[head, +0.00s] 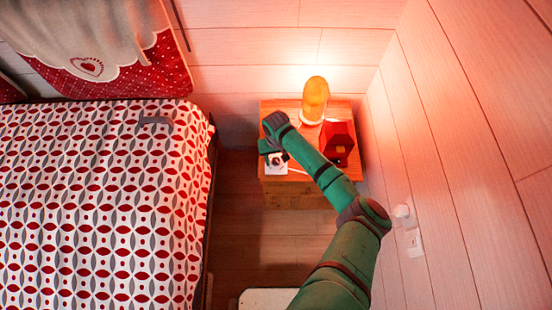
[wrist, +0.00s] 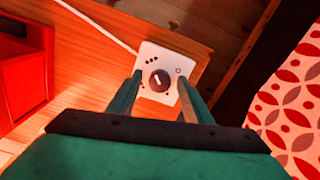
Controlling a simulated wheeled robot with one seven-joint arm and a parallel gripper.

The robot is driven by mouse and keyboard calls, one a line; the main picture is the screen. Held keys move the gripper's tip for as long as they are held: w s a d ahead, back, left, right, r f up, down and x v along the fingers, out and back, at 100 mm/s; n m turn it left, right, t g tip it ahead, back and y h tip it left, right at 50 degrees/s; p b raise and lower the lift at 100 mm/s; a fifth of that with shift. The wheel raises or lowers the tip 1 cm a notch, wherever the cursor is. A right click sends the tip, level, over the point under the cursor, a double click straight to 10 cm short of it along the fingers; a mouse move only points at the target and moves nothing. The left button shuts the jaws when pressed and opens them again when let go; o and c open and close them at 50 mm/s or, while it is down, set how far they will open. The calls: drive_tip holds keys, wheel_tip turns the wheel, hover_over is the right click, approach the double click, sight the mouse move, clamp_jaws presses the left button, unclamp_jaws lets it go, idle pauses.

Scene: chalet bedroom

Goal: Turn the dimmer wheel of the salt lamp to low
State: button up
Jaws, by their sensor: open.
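The salt lamp (head: 314,100) glows orange at the back of the wooden nightstand (head: 310,189). Its dimmer is a white square plate (head: 281,169) near the nightstand's front left, partly hidden by my arm in the head view. In the wrist view, the dark round dimmer wheel (wrist: 159,81) has a pale pointer mark, with several dots on one side of the plate and a small ring mark on the other. My gripper (wrist: 159,82) is open, its two fingers on either side of the wheel in the picture. I cannot tell whether they touch it or the plate.
A red box-like object (head: 338,139) stands right of the lamp; it also shows in the wrist view (wrist: 22,70). A white cord (wrist: 95,26) runs from the plate. The bed (head: 95,200) is left, the wall (head: 440,130) right.

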drive_tip(key=c, duration=1.1)
drive_tip(key=shift+o, duration=0.2)
